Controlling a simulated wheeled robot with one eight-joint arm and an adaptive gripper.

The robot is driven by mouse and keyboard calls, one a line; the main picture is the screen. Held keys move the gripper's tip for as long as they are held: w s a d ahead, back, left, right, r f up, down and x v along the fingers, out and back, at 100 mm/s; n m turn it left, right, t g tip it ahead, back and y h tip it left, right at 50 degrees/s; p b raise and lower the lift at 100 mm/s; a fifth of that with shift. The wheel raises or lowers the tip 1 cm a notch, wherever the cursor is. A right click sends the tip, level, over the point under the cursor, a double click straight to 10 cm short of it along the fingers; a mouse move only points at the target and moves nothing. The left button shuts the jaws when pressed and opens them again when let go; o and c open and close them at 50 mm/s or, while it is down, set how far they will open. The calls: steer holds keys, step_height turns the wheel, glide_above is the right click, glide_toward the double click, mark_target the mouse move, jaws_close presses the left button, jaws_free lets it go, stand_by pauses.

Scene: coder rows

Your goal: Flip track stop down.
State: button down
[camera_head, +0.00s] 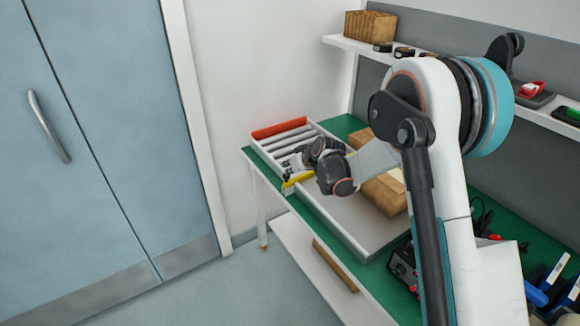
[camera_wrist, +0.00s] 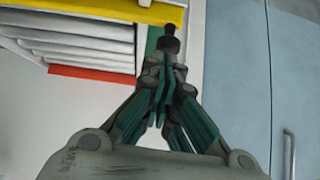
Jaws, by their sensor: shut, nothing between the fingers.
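A yellow bar (camera_head: 298,180) lies across the near end of a roller track (camera_head: 314,130) on the bench. It also shows at the top of the wrist view (camera_wrist: 100,10). A red-orange bar (camera_head: 279,128) stands across the track's far end and shows in the wrist view (camera_wrist: 95,74). I cannot tell for certain which bar is the track stop. My gripper (camera_head: 292,164) is shut and empty by the yellow bar. In the wrist view my closed fingers (camera_wrist: 165,75) point at a small black knob (camera_wrist: 170,38) beside the yellow bar's end; contact is unclear.
A cardboard box (camera_head: 383,190) sits right of my gripper, beside a pale tray section (camera_head: 345,212). The green bench (camera_head: 345,125) stands against the wall, with a shelf (camera_head: 350,44) above. Blue doors (camera_head: 100,120) and clear floor (camera_head: 240,290) are at left.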

steer(key=shift+f+b, duration=0.85)
steer(key=shift+f, duration=0.75)
steer(key=shift+r, duration=0.1)
steer(key=w+a+r+p+v, duration=0.1)
steer(key=p+v, duration=0.4)
steer(key=v, duration=0.8)
steer(key=shift+w+r+p, duration=0.35)
steer(key=shift+w+r, duration=0.1)
steer(key=shift+r, duration=0.15)
